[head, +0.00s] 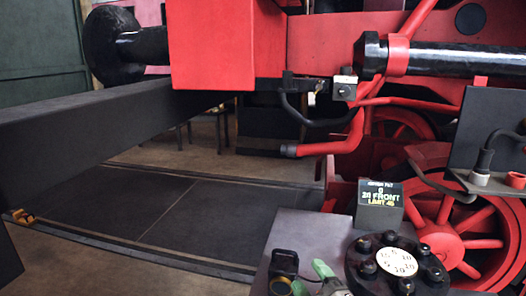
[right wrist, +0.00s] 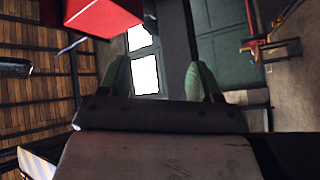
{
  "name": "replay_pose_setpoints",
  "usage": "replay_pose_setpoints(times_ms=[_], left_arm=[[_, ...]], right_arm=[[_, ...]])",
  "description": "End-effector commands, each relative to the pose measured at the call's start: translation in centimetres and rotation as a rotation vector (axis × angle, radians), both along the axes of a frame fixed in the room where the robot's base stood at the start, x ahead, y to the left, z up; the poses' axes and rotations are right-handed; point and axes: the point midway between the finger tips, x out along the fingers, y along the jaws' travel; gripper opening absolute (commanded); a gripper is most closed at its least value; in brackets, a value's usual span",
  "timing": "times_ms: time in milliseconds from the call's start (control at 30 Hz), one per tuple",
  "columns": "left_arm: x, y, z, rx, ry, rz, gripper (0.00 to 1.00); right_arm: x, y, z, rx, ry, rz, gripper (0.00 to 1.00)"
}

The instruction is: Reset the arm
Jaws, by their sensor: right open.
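My right gripper (head: 311,279) is low in the head view, at the bottom edge, with its green fingertips partly cut off by the frame. In the right wrist view my right gripper (right wrist: 160,80) shows two pale green fingers standing well apart, with nothing between them. It is open and empty. My left gripper is in neither view.
Just right of the gripper stands a dark round bolted fitting (head: 398,262) with a white dial. Behind it is a small display box (head: 379,206). A red block (head: 226,45), red wheels (head: 465,225) and pipes fill the back. Dark floor plates (head: 150,215) lie clear at left.

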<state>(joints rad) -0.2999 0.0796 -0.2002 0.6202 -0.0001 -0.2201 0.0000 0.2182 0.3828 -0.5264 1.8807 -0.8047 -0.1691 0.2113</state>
Motion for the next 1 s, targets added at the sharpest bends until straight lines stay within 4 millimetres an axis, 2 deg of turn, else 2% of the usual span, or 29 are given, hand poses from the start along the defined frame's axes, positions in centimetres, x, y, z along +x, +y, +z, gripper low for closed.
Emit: replay_pose_setpoints(times_ms=[33, 167, 333, 433, 600, 900, 1000], left_arm=[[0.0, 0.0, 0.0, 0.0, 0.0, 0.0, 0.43], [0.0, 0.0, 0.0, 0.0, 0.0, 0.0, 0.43], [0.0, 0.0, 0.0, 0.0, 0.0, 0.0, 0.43], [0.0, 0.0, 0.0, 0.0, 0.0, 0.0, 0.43], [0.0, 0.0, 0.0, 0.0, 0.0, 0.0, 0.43], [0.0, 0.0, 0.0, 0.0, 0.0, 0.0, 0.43], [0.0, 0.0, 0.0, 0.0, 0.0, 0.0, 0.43]], right_arm=[[-1.2, -1.4, -1.3, 0.091, 0.099, -0.091, 0.64], [-4.6, -5.6, -5.6, 0.278, 0.396, -0.33, 0.64], [-11.7, -9.1, -11.5, 0.424, 0.811, -0.564, 0.64], [-15.6, -10.0, -13.7, 0.461, 0.999, -0.642, 0.64], [-21.3, -10.6, -15.8, 0.487, 1.249, -0.721, 0.64], [-30.1, -10.6, -16.9, 0.485, 1.609, -0.788, 0.64], [-28.9, -10.5, -19.4, 0.479, 1.603, -0.789, 0.64]])
